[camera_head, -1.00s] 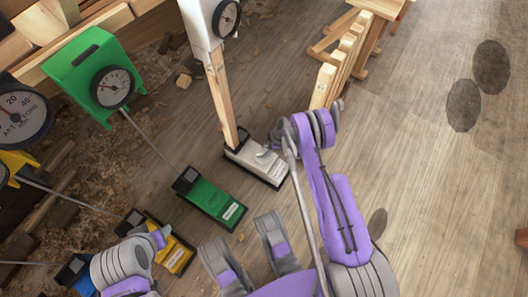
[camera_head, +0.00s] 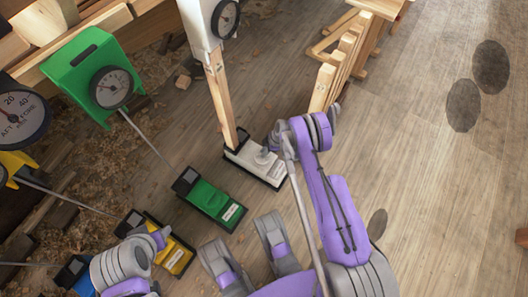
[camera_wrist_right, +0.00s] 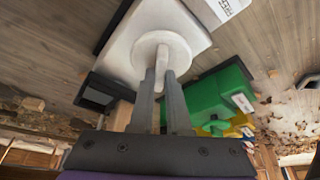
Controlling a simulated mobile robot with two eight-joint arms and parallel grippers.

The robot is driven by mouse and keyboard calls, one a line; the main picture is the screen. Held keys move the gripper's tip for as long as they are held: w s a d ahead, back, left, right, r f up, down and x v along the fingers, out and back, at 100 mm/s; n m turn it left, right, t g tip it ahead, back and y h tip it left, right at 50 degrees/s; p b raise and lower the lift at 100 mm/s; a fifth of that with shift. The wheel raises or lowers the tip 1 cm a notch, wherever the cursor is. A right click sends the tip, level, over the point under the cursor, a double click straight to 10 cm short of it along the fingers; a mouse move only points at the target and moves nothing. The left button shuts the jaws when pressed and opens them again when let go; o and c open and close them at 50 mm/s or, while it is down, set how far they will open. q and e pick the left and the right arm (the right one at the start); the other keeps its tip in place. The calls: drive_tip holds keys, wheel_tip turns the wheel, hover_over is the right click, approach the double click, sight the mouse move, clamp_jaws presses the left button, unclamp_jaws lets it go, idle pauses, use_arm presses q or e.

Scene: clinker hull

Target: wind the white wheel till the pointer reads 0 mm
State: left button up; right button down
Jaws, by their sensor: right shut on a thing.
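The white wheel (camera_wrist_right: 161,52) is a round disc with a peg handle (camera_wrist_right: 161,62), on top of a white block (camera_head: 251,165) with a dark base on the floor. My right gripper (camera_wrist_right: 161,88) is shut on the peg handle, its two dark fingers either side of it. In the head view my right gripper (camera_head: 277,143) is small and partly hidden by its own arm, beside the wheel. A wooden post rises from the block to a white box with a round dial (camera_head: 226,18); its pointer reading is too small to tell. My left gripper is not in view.
A green block (camera_head: 211,203) and a yellow block (camera_head: 172,248) stand to the left, with rods to a green dial box (camera_head: 92,72) and another gauge (camera_head: 18,115). A wooden rack (camera_head: 338,75) stands behind my right arm.

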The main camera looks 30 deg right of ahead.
drive_tip(key=shift+m+t, duration=0.4)
drive_tip(key=shift+m, duration=0.6)
drive_tip(key=c, duration=0.9)
unclamp_jaws()
drive_tip(key=p+v, duration=0.3)
drive_tip(key=v, duration=0.8)
drive_tip(key=shift+a, duration=0.1)
